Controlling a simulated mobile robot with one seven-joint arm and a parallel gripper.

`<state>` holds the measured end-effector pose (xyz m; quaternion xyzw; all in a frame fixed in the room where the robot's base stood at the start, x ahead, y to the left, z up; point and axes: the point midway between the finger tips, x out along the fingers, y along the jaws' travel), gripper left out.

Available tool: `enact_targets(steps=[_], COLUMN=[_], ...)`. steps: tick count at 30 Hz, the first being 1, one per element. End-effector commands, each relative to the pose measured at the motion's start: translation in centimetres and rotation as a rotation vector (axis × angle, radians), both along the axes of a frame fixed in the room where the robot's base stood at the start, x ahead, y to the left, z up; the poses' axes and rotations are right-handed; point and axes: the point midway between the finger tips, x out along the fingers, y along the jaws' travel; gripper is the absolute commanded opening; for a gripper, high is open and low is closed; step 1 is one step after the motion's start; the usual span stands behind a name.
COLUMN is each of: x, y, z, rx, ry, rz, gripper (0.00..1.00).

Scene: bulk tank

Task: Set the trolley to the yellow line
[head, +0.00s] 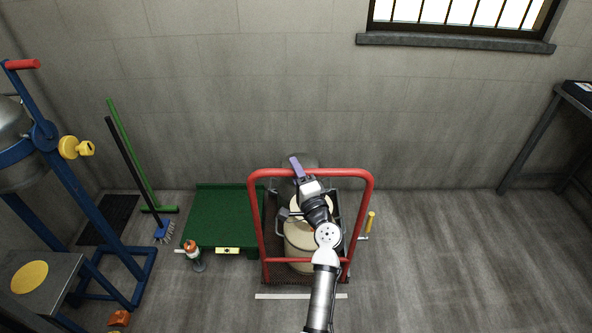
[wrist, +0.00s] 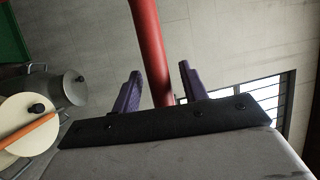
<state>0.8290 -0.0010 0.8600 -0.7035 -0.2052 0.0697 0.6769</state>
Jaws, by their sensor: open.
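The trolley has a red tubular handle frame (head: 258,225) and a dark low deck (head: 285,281). A cream lidded can (head: 300,240) stands on it, partly hidden by my arm. My gripper (head: 296,167) is at the top bar of the red frame. In the wrist view its two purple fingers (wrist: 158,80) are open, with the red bar (wrist: 150,45) between them; contact cannot be told. A pale line (head: 300,296) lies on the floor just in front of the trolley. I see no yellow floor line.
A green platform (head: 222,215) stands close on the trolley's left, with an orange-topped bottle (head: 191,252) before it. A blue stand (head: 100,220) is farther left. A yellow-handled part (head: 370,222) is at the trolley's right. The floor right of it is clear up to a table (head: 530,135).

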Motion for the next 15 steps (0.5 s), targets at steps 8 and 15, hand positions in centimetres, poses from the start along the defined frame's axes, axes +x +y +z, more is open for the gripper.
enact_targets(steps=[8, 15], x=[0.03, 0.01], y=[0.01, -0.01], z=[0.01, 0.00], rx=[-0.001, -0.001], ry=[0.000, 0.000], rz=[0.000, 0.000], gripper=[0.37, 0.05])
